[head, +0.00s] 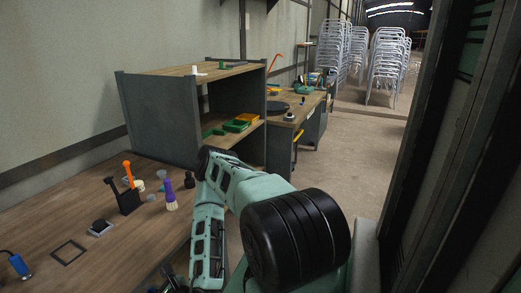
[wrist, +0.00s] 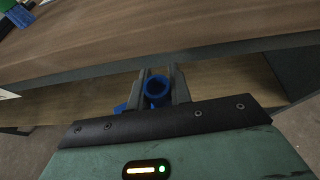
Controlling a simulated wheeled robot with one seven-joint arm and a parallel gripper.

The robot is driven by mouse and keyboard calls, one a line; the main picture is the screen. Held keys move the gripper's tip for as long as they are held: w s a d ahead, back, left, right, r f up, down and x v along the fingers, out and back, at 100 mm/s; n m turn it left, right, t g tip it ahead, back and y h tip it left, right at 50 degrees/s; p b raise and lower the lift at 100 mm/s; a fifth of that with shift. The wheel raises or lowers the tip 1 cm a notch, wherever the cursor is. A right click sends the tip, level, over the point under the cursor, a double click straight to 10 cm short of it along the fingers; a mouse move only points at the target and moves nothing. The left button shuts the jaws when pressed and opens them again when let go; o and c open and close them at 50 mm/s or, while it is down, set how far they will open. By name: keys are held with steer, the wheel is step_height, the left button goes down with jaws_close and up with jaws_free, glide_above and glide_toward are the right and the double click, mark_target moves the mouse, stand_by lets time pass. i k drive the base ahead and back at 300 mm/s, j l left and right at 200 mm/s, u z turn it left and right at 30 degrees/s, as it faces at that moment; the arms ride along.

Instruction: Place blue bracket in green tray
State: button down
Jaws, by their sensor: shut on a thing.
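In the wrist view my gripper (wrist: 158,78) is shut on a blue bracket (wrist: 157,93), which has a round ring part between the fingers and a flat part to the left. Part of the bracket is hidden behind the fingers and the wrist housing. In the head view the gripper is at the bottom left, mostly hidden by my arm, and I cannot make out the bracket there. A green tray (head: 236,126) sits on the shelf of the grey cabinet, apart from my gripper. A second green piece (head: 213,132) lies left of it.
The wooden bench (head: 130,240) holds a black holder (head: 128,201) with an orange-handled tool, a purple brush (head: 170,195) and a blue object (head: 19,266). The grey cabinet (head: 165,112) has side walls and a top board.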

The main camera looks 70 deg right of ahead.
mark_target(236, 126)
steer(key=l+z, duration=0.3)
steer(key=i+l+z, duration=0.25)
steer(key=l+z, duration=0.3)
steer(key=l, duration=0.15)
steer(key=i+l+z, duration=0.35)
steer(key=i+l, duration=0.45)
steer(key=l, duration=0.25)
steer(key=i+l+z, duration=0.15)
steer(key=i+l, duration=0.45)
steer(key=l, duration=0.15)
